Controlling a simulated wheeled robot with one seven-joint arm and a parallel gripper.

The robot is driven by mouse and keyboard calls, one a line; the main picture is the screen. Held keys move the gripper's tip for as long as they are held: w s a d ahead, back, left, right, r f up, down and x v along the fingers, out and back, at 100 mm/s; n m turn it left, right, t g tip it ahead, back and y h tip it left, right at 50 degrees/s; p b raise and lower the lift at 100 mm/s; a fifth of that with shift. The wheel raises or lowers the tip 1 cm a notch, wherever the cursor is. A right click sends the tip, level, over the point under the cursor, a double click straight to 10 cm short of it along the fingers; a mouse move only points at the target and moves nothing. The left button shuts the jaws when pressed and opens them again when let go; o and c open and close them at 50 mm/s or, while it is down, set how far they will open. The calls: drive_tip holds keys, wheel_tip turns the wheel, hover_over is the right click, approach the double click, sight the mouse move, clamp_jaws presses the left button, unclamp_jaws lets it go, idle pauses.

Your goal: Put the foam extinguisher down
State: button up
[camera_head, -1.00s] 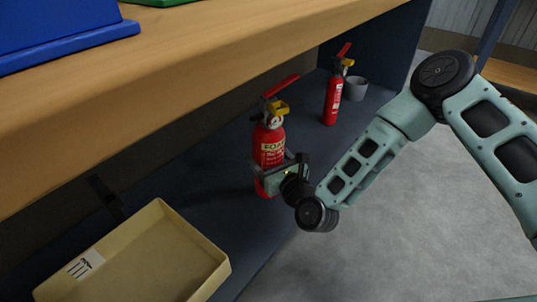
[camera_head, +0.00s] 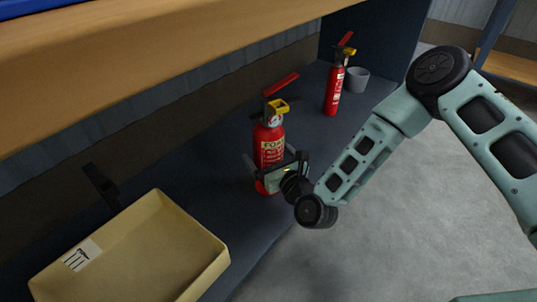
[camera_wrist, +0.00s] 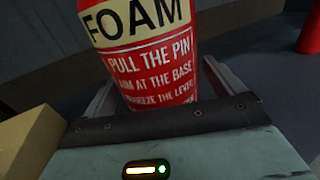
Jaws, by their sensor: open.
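The foam extinguisher (camera_head: 268,142) is red with a yellow FOAM label and a red lever. It stands upright on the dark blue lower shelf (camera_head: 200,190) in the head view. My gripper (camera_head: 268,172) is at its lower body, with its fingers open on either side of it. In the wrist view the extinguisher (camera_wrist: 150,60) fills the upper middle, its label facing the camera. The open fingers (camera_wrist: 160,100) show to its left and right. The extinguisher's base is partly hidden behind my gripper.
A second red extinguisher (camera_head: 334,88) stands farther back on the shelf, with a grey cup (camera_head: 357,79) beside it. A beige tray (camera_head: 215,262) lies at the near left. The wooden upper shelf (camera_head: 150,75) overhangs. Bare shelf lies between the two extinguishers.

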drive_tip(key=p+v, duration=0.4)
drive_tip(key=v, duration=0.8)
drive_tip(key=shift+p, duration=0.4)
drive_tip(key=shift+r, duration=0.1)
